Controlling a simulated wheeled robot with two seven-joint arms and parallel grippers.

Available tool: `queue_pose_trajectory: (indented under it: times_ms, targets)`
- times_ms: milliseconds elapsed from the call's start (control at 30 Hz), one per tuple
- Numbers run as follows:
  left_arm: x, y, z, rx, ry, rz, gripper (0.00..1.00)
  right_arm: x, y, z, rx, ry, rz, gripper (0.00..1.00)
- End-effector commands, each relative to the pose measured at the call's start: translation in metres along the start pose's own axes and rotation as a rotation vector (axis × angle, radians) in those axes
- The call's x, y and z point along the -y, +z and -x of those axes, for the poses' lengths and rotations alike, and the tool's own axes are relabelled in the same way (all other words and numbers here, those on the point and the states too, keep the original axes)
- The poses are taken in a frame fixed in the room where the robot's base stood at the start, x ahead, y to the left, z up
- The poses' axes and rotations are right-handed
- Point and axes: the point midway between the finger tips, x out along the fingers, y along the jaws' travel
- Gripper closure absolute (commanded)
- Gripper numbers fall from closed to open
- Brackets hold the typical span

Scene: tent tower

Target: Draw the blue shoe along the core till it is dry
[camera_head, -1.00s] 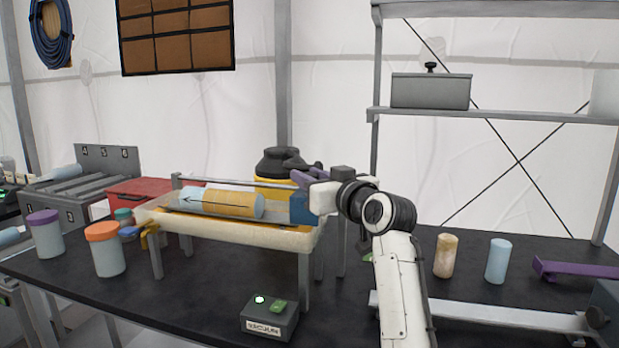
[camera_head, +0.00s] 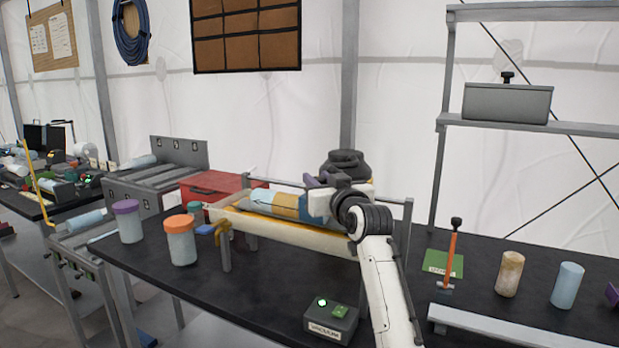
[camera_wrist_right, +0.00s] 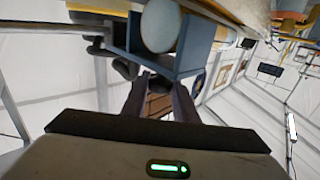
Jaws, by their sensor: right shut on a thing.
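The core (camera_head: 262,197) lies in a long pale trough (camera_head: 285,232) on legs, pale blue at its left with a tan band toward its right. The blue shoe (camera_head: 319,204) is at the core's right end. My right gripper (camera_head: 322,181), with purple fingers, is shut on the shoe. In the right wrist view, the fingers (camera_wrist_right: 160,98) reach to the blue-grey shoe (camera_wrist_right: 196,50), and a pale round end shows within its frame. My wrist hides part of the shoe and the trough's right end. My left gripper is not in view.
A vacuum box (camera_head: 330,322) with a lit lamp stands at the front. An orange-lidded jar (camera_head: 181,245) and a purple-lidded jar (camera_head: 129,225) stand left of the trough. A tan cylinder (camera_head: 509,274) and a pale blue cylinder (camera_head: 567,286) stand at right.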

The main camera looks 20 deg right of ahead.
Motion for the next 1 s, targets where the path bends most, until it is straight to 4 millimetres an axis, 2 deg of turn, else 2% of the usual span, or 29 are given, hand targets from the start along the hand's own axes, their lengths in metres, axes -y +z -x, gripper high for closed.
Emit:
queue_pose_trajectory:
  times_ms: [167, 200, 300, 667, 833, 1000]
  targets:
    - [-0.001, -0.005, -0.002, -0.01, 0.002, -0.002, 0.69, 0.0, 0.001, 0.0, -0.001, 0.001, 0.001, 1.0]
    - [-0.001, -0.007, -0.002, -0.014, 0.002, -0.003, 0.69, 0.001, 0.0, -0.001, -0.001, 0.0, 0.001, 0.72]
    - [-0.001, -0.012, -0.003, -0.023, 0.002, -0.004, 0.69, 0.002, 0.0, -0.001, -0.001, -0.002, 0.001, 0.57]
    - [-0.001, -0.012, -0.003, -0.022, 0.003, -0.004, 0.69, 0.003, 0.0, 0.002, -0.002, -0.003, 0.001, 0.57]
    - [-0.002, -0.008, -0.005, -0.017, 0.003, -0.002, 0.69, 0.002, 0.001, 0.02, -0.003, -0.003, 0.001, 0.57]
    - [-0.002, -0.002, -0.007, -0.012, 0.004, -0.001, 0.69, 0.002, 0.002, 0.05, -0.002, -0.002, 0.002, 0.57]
